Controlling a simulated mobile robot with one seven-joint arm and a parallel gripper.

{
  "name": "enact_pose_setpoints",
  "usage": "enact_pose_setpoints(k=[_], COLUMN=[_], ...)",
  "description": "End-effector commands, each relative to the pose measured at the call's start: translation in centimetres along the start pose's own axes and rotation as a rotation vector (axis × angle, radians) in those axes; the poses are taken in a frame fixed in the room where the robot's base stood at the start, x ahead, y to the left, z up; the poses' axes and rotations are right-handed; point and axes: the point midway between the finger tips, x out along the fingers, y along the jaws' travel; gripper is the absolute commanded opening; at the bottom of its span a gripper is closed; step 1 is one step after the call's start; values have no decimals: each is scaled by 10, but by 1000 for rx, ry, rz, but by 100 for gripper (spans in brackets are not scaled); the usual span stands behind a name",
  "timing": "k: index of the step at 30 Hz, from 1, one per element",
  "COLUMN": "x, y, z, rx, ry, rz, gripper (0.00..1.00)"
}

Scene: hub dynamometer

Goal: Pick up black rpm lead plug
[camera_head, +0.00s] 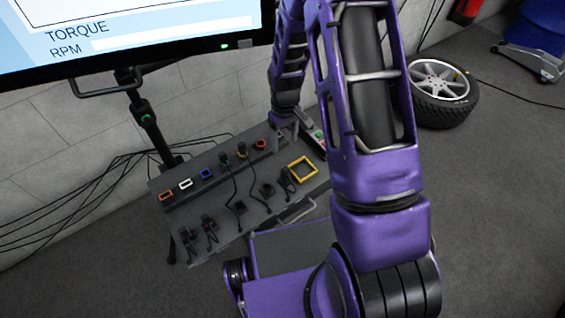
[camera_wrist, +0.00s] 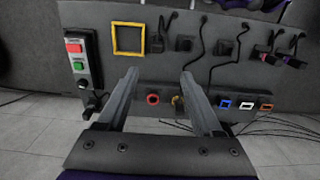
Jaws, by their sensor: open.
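Several small black plugs sit in holders on the front part of the grey panel (camera_head: 222,195), with thin black cables. In the wrist view, black plugs show along the top, including one (camera_wrist: 156,42) beside the yellow frame, one (camera_wrist: 184,44) right of it and one (camera_wrist: 222,47) further right. No labels are legible, so I cannot tell which is the rpm lead plug. My gripper (camera_wrist: 160,73) is open and empty, its fingers apart over the panel between the plug row and the coloured sockets. In the head view my arm hides part of the panel's right side.
Coloured sockets line the panel's back, including orange (camera_head: 166,196), white (camera_head: 186,184), blue (camera_head: 206,173) and red (camera_head: 261,144). A yellow square frame (camera_head: 303,169) lies near the right end. A box with red and green buttons (camera_wrist: 79,58) stands beside it. A monitor (camera_head: 130,40) hangs behind.

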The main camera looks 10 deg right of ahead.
Motion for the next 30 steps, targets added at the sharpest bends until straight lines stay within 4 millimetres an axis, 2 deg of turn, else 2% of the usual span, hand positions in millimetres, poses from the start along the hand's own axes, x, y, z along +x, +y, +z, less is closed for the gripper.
enact_pose_setpoints(k=[5, 18, 26, 30], x=[16, 107, 126, 146], y=[0, 0, 1, 5], z=[0, 0, 0, -1], rx=[0, 0, 1, 2], ry=[-2, -2, 0, -1], rz=[-1, 0, 0, 0], gripper=[68, 68, 68, 68])
